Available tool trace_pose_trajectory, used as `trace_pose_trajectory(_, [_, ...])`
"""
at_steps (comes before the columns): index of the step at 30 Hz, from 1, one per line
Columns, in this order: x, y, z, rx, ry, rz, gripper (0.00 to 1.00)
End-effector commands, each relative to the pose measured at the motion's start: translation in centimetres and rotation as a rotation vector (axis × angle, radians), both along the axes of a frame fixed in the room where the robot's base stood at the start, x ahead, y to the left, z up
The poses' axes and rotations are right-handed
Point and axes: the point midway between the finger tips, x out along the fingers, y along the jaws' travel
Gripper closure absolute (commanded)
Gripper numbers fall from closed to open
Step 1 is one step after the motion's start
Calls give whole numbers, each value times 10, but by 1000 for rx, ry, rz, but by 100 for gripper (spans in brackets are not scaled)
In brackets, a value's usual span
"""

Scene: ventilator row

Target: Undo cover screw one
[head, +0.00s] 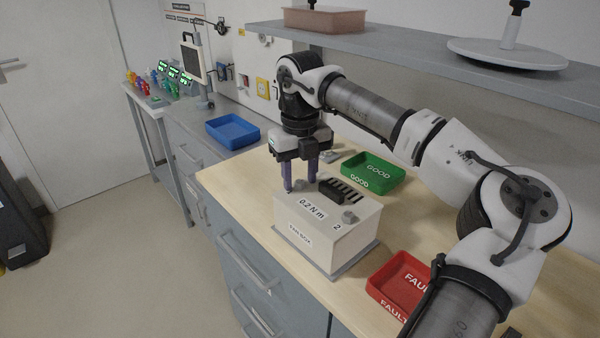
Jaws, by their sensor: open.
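The white fan box (328,240) stands on a grey base plate on the wooden bench. Its top carries the print "0.2 N m", a black slotted part and a grey screw knob (350,217) near the number 2. My gripper (300,188) points down over the box's far left top corner, near the other number mark. Its two dark fingers are apart. Cover screw one is not clearly visible; the fingers hide that corner. I cannot tell whether the fingers touch the screw.
A green GOOD tray (373,172) lies behind the box, and a red FAULT tray (402,282) lies to its right. A blue tray (232,131) is at the back left. A grey shelf (420,50) runs above the bench. My arm spans the right side.

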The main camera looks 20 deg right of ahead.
Motion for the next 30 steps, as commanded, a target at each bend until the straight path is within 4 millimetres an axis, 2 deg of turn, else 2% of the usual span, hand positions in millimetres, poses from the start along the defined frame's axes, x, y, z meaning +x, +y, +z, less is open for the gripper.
trace_pose_trajectory(2, [0, 0, 0, 0, 0, 0, 61])
trace_pose_trajectory(11, [0, 0, 0, 0, 0, 0, 100])
trace_pose_trajectory(20, [0, 0, 1, 0, 0, 26, 100])
trace_pose_trajectory(30, [0, 0, 1, 0, 1, 226, 100])
